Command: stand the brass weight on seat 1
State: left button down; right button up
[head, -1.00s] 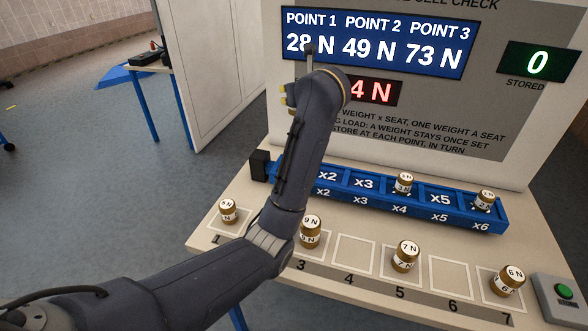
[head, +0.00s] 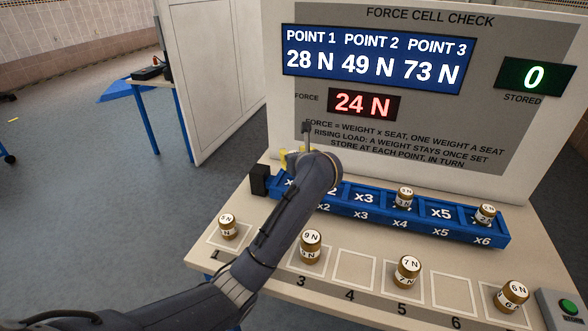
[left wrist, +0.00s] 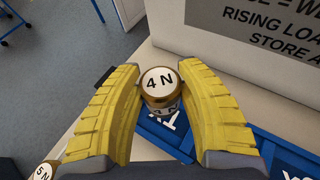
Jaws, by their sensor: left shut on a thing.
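My left gripper (head: 291,158) is at the left end of the blue bar, its yellow fingers partly hidden behind my arm. In the left wrist view its two yellow fingers (left wrist: 160,95) are shut on a brass weight (left wrist: 160,86) marked 4 N. The weight is upright over the left end of the bar, by the x1 label (left wrist: 163,122) of seat 1. I cannot tell whether its base touches the seat. In the head view my arm hides the weight and much of seat 1 (head: 288,182). My right gripper is not in view.
Brass weights stand on the bar at x4 (head: 404,197) and x6 (head: 486,213). Others stand on the table at places 1 (head: 227,227), 3 (head: 310,247), 5 (head: 407,271) and 7 (head: 512,296). The force display (head: 362,104) reads 24 N; stored reads 0 (head: 534,76).

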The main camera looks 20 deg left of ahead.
pick_arm(q)
jog(key=shift+f, duration=2.5)
jog(key=c, duration=0.9)
grip_release()
jog(key=shift+f, duration=0.15)
jog(key=shift+o, duration=0.2)
jog(key=v, duration=1.2)
